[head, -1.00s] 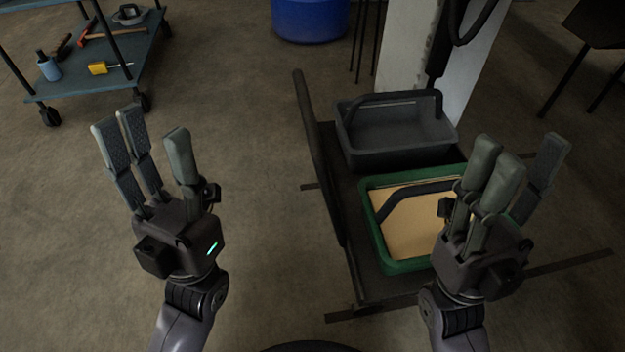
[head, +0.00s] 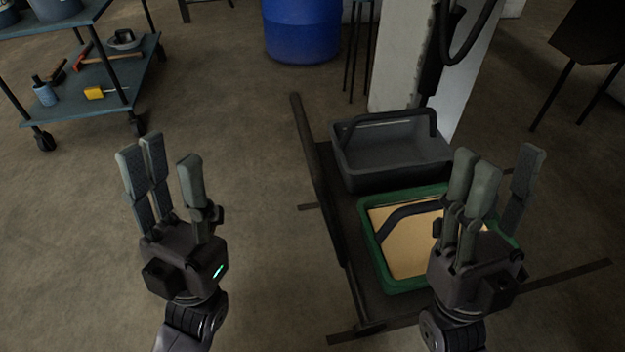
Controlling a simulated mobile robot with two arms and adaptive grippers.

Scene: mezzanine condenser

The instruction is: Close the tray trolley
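The tray trolley (head: 362,271) stands right of centre in the head view, low on the floor. A dark upright panel (head: 322,185) runs along its left side. On its deck sit a grey tray (head: 390,182) at the back and a green tray (head: 374,268) with a tan surface inside and a dark handle. My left gripper (head: 167,168) is open and empty, left of the trolley and apart from it. My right gripper (head: 497,172) is open and appears in front of the green tray, hiding its right part. I cannot tell whether it touches anything.
A blue tool cart (head: 95,85) with several tools stands at the far left. A blue barrel (head: 302,30) is at the back. A pale column (head: 462,85) rises behind the grey tray. The floor (head: 230,110) between cart and trolley is clear.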

